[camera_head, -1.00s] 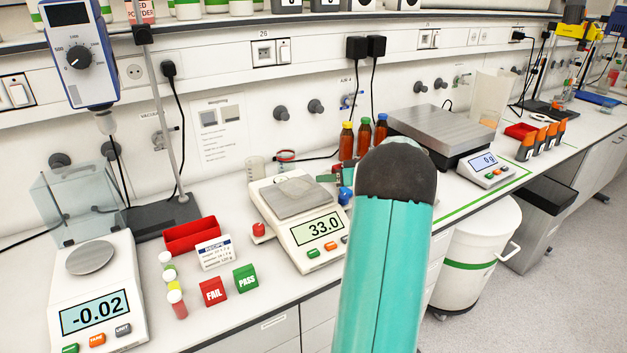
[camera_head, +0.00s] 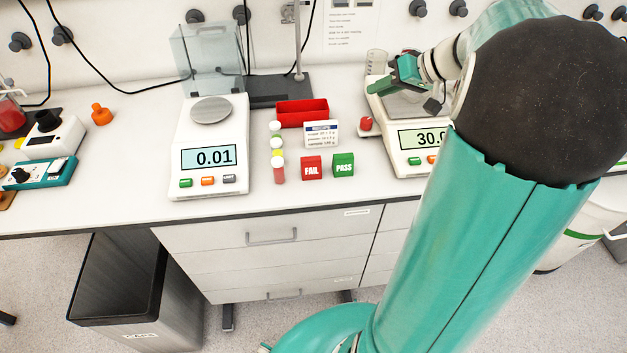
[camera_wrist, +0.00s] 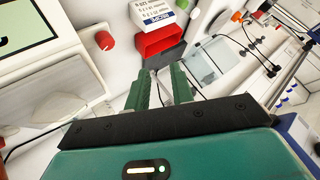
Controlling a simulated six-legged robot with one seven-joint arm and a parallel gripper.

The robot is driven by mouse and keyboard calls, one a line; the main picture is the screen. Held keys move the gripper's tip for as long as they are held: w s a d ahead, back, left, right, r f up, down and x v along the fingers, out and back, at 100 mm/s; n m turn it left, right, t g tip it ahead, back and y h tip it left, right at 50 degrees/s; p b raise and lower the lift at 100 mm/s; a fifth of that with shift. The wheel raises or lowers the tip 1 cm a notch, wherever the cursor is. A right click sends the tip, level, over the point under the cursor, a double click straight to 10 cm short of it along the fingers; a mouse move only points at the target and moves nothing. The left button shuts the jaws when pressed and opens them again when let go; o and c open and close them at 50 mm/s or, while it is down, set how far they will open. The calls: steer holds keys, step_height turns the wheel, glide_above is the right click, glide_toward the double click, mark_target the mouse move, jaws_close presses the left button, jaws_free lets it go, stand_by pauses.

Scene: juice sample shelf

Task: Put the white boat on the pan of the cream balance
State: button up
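I cannot make out the white boat for sure in either current view. A pale-bodied balance (camera_head: 408,165) that reads 30.0 stands right of centre, partly hidden by my arm. Its square grey pan (camera_head: 405,106) lies under my gripper (camera_head: 376,88). Another pale balance (camera_head: 209,182) on the left reads 0.01, and its round pan (camera_head: 211,110) looks empty. I cannot tell from colour which one is the cream one. In the wrist view my gripper's green fingers (camera_wrist: 160,88) stand apart, with a pale strip seen between them.
A red tray (camera_head: 302,113), a recipe card (camera_head: 321,134), small capped vials (camera_head: 278,170), a FAIL block (camera_head: 312,168) and a PASS block (camera_head: 343,165) stand between the balances. A red knob (camera_head: 367,123) is beside the right one.

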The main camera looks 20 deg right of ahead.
steer(key=s+a+r+g+h, duration=0.15)
steer(key=s+a, duration=0.25)
steer(key=a, duration=0.5)
steer(key=s+a+g+h, duration=0.1)
steer(key=s+a+g, duration=0.15)
steer(key=a, duration=0.65)
steer(key=s+a+f+n+t+h, duration=0.1)
steer(key=s+a+f+h, duration=0.1)
steer(key=s+a, duration=0.5)
steer(key=s+h, duration=0.1)
steer(key=s, duration=0.3)
steer(key=shift+s+a+t, duration=0.25)
steer(key=shift+t, duration=0.05)
